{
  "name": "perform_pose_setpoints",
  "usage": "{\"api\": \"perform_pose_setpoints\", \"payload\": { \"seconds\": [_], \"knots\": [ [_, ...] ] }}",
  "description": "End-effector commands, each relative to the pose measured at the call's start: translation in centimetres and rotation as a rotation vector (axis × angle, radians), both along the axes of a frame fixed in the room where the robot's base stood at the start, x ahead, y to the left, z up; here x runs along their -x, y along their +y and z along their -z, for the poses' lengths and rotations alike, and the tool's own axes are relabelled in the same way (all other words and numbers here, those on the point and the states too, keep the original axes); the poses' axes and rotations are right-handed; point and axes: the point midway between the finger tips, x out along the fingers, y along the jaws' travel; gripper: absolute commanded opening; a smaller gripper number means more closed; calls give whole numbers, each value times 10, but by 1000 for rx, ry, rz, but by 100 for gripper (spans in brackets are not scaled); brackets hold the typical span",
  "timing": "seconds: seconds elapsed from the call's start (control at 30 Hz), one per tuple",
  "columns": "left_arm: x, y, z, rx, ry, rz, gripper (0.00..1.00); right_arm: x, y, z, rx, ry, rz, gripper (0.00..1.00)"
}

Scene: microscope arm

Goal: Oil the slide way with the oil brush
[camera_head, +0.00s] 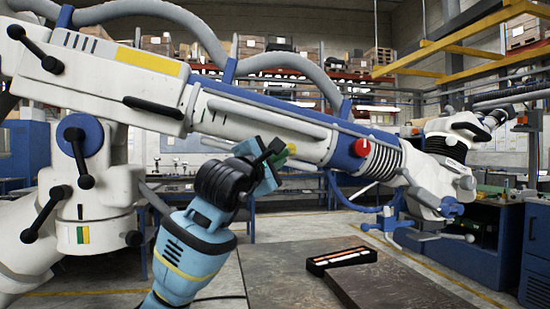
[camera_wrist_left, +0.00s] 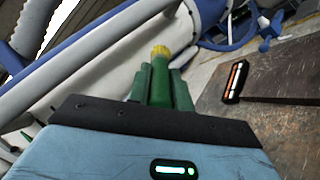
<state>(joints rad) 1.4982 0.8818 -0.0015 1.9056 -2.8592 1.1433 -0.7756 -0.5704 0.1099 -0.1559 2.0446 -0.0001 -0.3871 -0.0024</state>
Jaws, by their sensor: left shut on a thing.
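My left gripper (camera_head: 275,153) comes up from below in the head view, in front of the white microscope arm. It is shut on the oil brush (camera_head: 281,159), a green piece with a yellow tip. In the left wrist view the brush's green body (camera_wrist_left: 158,85) and yellow bristle tip (camera_wrist_left: 160,51) point away from me, towards the arm. The white microscope arm (camera_head: 265,120) slopes down to the right, with a blue strip along its top. I cannot tell which part is the slide way, or whether the bristles touch the arm. My right gripper is not in view.
A black case with light and orange strips (camera_head: 341,260) lies by a dark metal plate (camera_head: 400,285) on the grey bench top (camera_head: 270,275). A red knob (camera_head: 362,147) and the microscope head (camera_head: 440,180) are at the arm's right. Black handles (camera_head: 153,106) stick out at left.

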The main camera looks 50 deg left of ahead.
Motion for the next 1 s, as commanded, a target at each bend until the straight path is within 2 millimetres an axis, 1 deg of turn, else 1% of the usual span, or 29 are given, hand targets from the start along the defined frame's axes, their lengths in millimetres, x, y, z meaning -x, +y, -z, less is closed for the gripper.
{"api": "perform_pose_setpoints", "payload": {
  "seconds": [0.4,0.57,1.0],
  "knots": [
    [-4,5,-5,-1,0,0,0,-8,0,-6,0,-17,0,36],
    [-2,5,-4,-1,0,0,0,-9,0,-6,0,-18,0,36],
    [23,17,-10,-1,2,-1,0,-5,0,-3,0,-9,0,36]
  ]
}}
